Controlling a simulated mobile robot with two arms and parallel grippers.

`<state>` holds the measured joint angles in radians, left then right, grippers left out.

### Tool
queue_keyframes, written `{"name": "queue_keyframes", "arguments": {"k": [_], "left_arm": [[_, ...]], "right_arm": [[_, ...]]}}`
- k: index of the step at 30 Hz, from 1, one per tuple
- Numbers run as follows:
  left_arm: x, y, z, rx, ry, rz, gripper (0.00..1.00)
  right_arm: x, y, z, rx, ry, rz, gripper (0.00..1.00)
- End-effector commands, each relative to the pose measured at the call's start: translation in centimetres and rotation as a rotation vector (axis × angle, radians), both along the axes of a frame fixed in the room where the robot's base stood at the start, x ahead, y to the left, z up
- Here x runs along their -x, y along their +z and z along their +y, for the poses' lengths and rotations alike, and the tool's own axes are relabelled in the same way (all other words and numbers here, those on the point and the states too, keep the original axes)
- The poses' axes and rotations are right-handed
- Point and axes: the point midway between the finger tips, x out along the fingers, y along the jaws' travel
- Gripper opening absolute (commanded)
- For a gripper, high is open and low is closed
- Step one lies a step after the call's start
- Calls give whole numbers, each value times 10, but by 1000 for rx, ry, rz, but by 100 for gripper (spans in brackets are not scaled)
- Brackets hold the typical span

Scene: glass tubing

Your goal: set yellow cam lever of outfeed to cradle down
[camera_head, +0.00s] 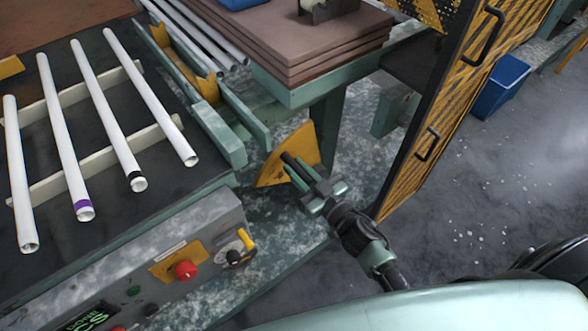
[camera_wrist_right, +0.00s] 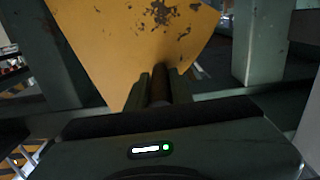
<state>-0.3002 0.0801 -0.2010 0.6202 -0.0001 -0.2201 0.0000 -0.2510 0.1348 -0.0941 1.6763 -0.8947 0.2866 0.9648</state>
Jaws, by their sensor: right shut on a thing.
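The yellow cam lever (camera_head: 299,143) is a worn yellow wedge-shaped plate beside the green bench leg, below the outfeed's end. It fills the upper middle of the right wrist view (camera_wrist_right: 135,45), with paint chipped off near its top. My right gripper (camera_head: 291,168) is at the lever's lower right face. In the wrist view its jaws (camera_wrist_right: 161,82) are closed around a dark rod-like handle (camera_wrist_right: 160,90) in front of the plate. Most of the handle is hidden by the jaws. A yellow cradle (camera_head: 207,90) sits on the outfeed rails at upper left. My left gripper is not in view.
White tubes (camera_head: 88,125) lie on a rack at left. A control panel with a red button (camera_head: 186,270) and small yellow-handled switch (camera_head: 246,240) stands at lower left. Stacked brown boards (camera_head: 310,40) lie above. A yellow mesh door (camera_head: 435,120) stands close right of my gripper.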

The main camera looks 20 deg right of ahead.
Motion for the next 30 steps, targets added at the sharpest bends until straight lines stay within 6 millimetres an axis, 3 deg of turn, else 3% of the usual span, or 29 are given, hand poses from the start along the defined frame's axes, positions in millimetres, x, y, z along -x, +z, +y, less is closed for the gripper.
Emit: {"name": "queue_keyframes", "arguments": {"k": [3, 12, 21, 30], "left_arm": [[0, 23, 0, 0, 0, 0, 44], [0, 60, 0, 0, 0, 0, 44], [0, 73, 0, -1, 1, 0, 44], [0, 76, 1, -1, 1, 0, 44]], "right_arm": [[-5, 16, -13, -63, -1, 24, 0], [-20, 35, -55, -279, -2, 102, 0], [-33, 39, -90, -458, -3, 166, 0], [-39, 39, -106, -544, -3, 196, 0]]}}
